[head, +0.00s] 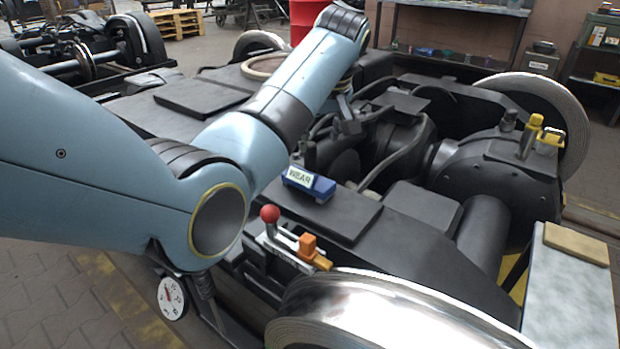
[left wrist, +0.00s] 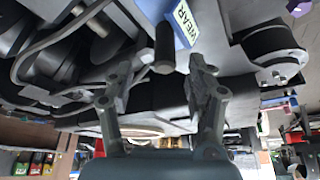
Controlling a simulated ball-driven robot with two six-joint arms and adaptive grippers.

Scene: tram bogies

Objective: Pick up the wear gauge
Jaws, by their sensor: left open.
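The wear gauge (head: 308,184) is a blue block with a white label reading WEAR, resting on a flat dark plate of the bogie. In the left wrist view the gauge (left wrist: 181,22) shows at the top, partly cut off by the frame edge. A dark round post (left wrist: 165,48) stands beside it; I cannot tell if it belongs to the gauge. My left gripper (head: 345,122) is behind and to the right of the gauge in the head view, apart from it. In the left wrist view its fingers (left wrist: 152,92) are spread and empty. My right gripper is not in view.
A lever with a red ball (head: 269,214) and an orange block (head: 307,246) stand in front of the gauge. A shiny wheel (head: 390,315) is at the front. Yellow tools (head: 532,135) stand on the right housing. Hoses (head: 395,160) run close to the gripper.

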